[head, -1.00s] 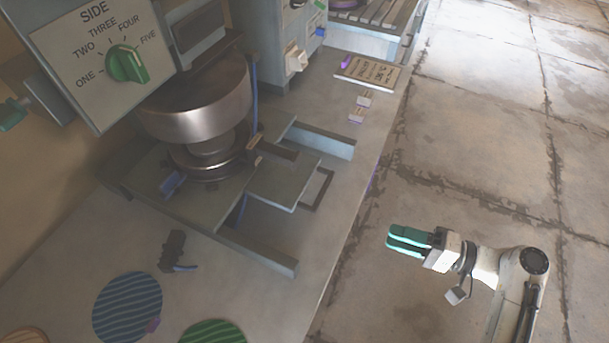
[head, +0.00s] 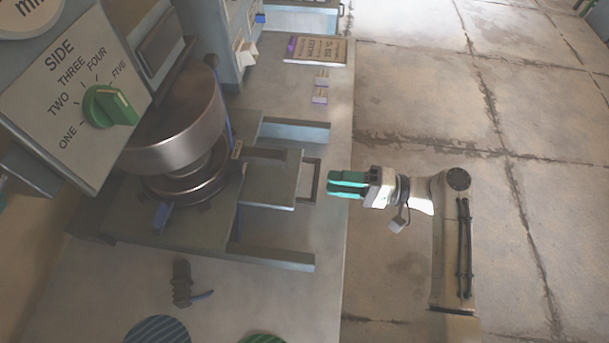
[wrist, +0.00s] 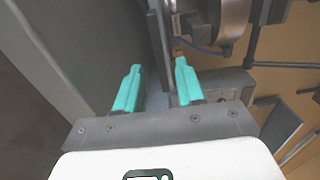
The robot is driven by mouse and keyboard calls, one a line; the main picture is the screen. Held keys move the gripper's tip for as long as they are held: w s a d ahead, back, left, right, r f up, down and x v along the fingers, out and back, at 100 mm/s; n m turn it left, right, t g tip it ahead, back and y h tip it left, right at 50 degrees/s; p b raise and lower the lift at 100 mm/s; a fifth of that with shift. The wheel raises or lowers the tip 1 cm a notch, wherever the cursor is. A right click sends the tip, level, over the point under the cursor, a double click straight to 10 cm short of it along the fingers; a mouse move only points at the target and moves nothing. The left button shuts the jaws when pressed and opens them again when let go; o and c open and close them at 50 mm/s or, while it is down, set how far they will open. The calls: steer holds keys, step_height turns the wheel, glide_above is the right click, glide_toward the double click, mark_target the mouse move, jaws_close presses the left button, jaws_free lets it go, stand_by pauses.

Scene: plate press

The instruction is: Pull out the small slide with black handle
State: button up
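The small slide (head: 271,184) is a flat grey plate that sticks out to the right from under the round metal press (head: 180,130). Its black handle (head: 316,182), a thin rectangular loop, is at its right end. My gripper (head: 332,184) has teal fingers and is just right of the handle in the head view, pointing at it. I cannot tell whether they touch. In the wrist view the two fingers (wrist: 158,68) stand apart. A dark upright edge shows between and beyond them; I cannot tell whether it is the handle.
Rails (head: 271,256) flank the slide. A panel with a green knob (head: 110,106) is at upper left. A sign plate (head: 316,50) and small labelled blocks (head: 320,86) lie on the counter (head: 330,225). A dark tool (head: 182,284) lies in front. The floor to the right is clear.

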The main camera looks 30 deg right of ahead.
steer(key=p+x, duration=0.1)
steer(key=x, duration=0.6)
steer(key=shift+f, duration=0.1)
jaws_close()
stand_by(0.5)
